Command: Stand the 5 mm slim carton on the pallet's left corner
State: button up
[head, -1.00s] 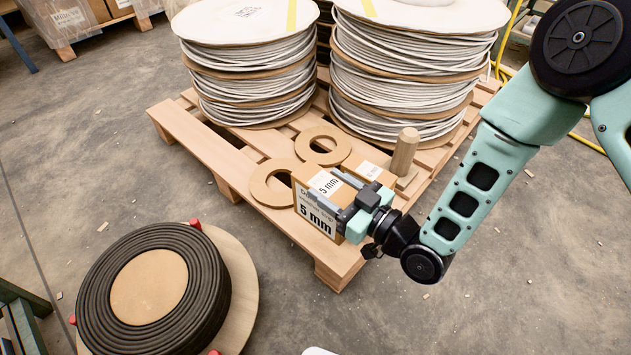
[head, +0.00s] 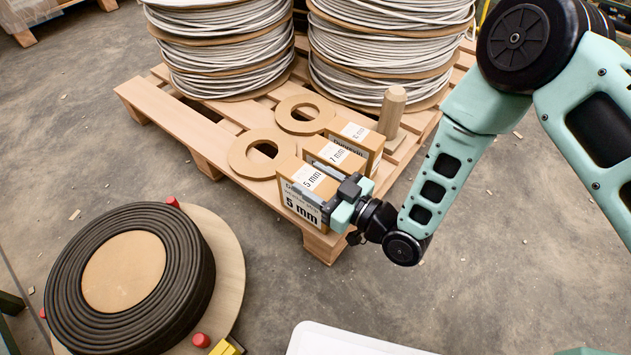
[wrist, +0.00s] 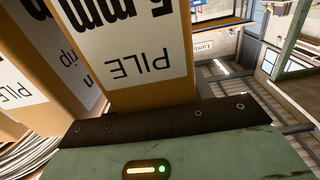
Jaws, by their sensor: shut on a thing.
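The 5 mm slim carton (head: 302,208), brown with a white label, is upright in my gripper (head: 332,196), which is shut on it. It is over the near end of the pallet (head: 205,148), by the nearest corner; I cannot tell whether its base touches the boards. In the wrist view the 5 mm carton (wrist: 130,62) fills the upper middle, its label upside down. The 7 mm carton (head: 337,155) stands close behind it, with a third carton (head: 358,134) behind that. My gripper hides part of the 5 mm carton's right side.
Two flat rings (head: 257,170) lie on the pallet to the left of the cartons. A wooden post (head: 392,112) stands to their right. Tall cable coils (head: 225,60) fill the pallet's back. A black coil on a round board (head: 225,290) is at lower left.

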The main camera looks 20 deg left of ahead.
jog(key=shift+f, duration=0.1)
jog(key=o, duration=1.6)
jog(key=shift+c, duration=0.2)
jog(key=shift+r, duration=0.2)
jog(key=p+v, duration=0.6)
jog(key=v, duration=0.6)
